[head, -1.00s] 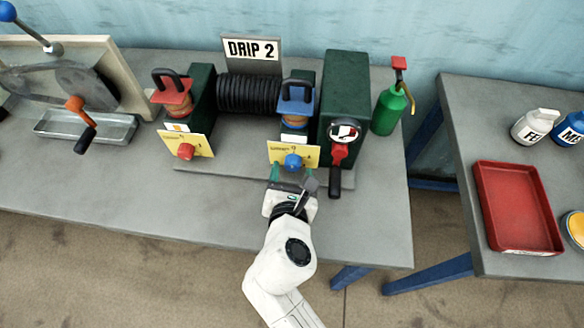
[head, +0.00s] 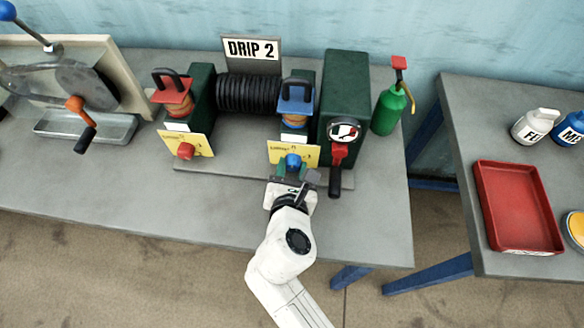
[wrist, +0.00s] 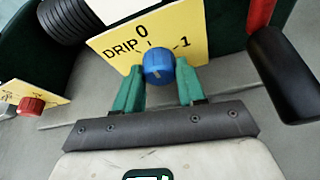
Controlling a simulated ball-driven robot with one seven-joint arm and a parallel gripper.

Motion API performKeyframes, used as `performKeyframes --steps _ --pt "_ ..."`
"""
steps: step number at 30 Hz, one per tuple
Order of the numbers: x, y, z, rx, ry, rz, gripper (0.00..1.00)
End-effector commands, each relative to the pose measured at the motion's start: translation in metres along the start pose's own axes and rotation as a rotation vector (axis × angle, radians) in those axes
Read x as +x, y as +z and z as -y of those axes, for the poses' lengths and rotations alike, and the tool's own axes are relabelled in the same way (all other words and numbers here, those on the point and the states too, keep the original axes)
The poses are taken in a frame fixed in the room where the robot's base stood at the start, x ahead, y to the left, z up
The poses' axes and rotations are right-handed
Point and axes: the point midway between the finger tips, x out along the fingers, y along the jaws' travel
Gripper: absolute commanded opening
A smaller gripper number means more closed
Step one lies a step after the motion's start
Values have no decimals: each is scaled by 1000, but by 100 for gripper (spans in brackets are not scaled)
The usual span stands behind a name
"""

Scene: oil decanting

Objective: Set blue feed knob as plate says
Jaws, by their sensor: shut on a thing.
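The blue feed knob (head: 293,161) sits on a yellow dial card (head: 312,154) below the blue-lidded oiler (head: 296,95). In the wrist view the knob (wrist: 158,66) is between my gripper's (wrist: 159,78) two green fingers, which are shut on it. The card (wrist: 118,44) reads "DRIP" at left, "0" at top and "1" at right. A small pale mark shows on the knob's face, but I cannot tell which setting it points to. The plate (head: 252,49) above the black coil reads "DRIP 2". My gripper (head: 292,170) also shows in the head view.
A red knob (head: 185,151) is on another yellow card to the left. A red lever with a black handle (head: 336,180) hangs close to the right of my gripper. A green oil can (head: 390,110) stands farther right. The front of the grey bench (head: 200,205) is clear.

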Motion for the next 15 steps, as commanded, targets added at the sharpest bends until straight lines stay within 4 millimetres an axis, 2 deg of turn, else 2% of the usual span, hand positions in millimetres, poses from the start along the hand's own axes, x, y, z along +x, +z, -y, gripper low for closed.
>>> performKeyframes --steps 3,7,15 --pt "0 0 0 0 1 0 9" --pt "0 0 0 38 16 -1 9" --pt "0 -2 2 309 128 -1 9"
